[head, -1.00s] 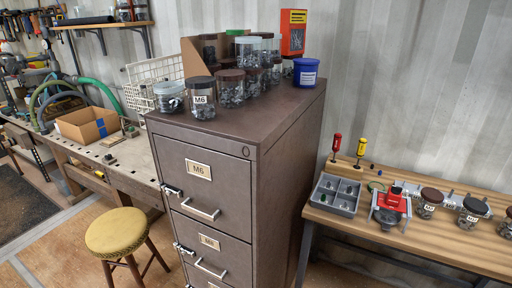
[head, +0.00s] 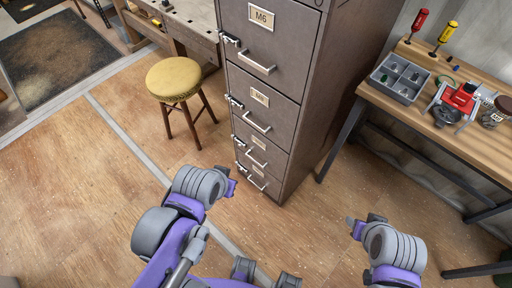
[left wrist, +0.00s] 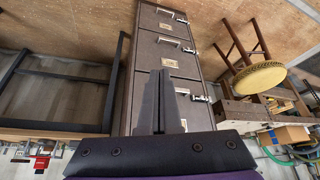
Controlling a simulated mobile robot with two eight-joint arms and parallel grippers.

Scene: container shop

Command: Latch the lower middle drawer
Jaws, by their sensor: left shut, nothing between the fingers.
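The brown cabinet (head: 316,110) has a column of drawers, all looking flush with its front. The lower middle drawer (head: 274,157), third from the top, has a pale label, a bar handle (head: 256,158) and a small metal latch (head: 239,143) at its left edge; whether it is latched is too small to tell. My left gripper (head: 231,184) is in front of the cabinet's lower left side. In the left wrist view my left gripper (left wrist: 163,76) is shut and empty, pointing at the inverted drawer fronts and hiding part of one. My right gripper (head: 353,226) is apart from the cabinet, its jaws unclear.
A yellow-topped stool (head: 173,79) stands left of the cabinet, near the workbench (head: 190,30). A wooden table (head: 425,105) with a grey tray (head: 400,78) and a red-and-grey device (head: 458,101) is at the right. The floor (head: 120,170) before the cabinet is clear.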

